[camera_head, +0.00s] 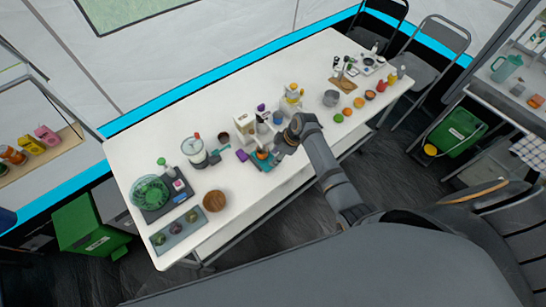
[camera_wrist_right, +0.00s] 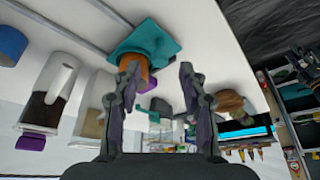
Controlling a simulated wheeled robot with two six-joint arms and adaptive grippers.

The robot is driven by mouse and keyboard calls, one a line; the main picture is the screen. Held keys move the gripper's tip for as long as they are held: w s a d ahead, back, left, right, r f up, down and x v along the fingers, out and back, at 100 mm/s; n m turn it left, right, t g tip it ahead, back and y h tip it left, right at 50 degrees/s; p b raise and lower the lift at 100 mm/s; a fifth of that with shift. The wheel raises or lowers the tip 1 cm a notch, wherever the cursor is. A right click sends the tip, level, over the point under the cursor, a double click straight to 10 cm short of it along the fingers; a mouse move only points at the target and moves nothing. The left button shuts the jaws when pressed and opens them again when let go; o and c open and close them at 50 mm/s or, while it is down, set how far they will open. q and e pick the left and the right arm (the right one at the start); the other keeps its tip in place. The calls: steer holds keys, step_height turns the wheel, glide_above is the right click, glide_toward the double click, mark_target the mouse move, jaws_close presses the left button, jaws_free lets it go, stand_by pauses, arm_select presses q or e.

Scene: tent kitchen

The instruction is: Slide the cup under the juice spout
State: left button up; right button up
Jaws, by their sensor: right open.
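An orange-brown cup (camera_head: 262,154) stands on a teal tray (camera_head: 250,163) near the table's front edge. In the right wrist view, which is upside down, the cup (camera_wrist_right: 134,63) and the teal tray (camera_wrist_right: 160,44) show just beyond the fingers. My right gripper (camera_head: 281,147) is to the right of the cup, low over the table. It is open; the cup is near one fingertip, and I cannot tell whether they touch. A cream-and-white dispenser (camera_head: 244,122) stands behind the cup. I cannot make out which part is the juice spout. My left gripper is not in view.
A blue cup (camera_head: 277,117) and a yellow-topped machine (camera_head: 291,97) stand behind my right gripper. A blender-like jar (camera_head: 194,150) and a wooden bowl (camera_head: 214,201) are to the left. Several fruits (camera_head: 348,112) lie to the right. The back of the white table (camera_head: 215,98) is clear.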

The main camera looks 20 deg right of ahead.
steer(key=shift+x, duration=1.45)
jaws_close()
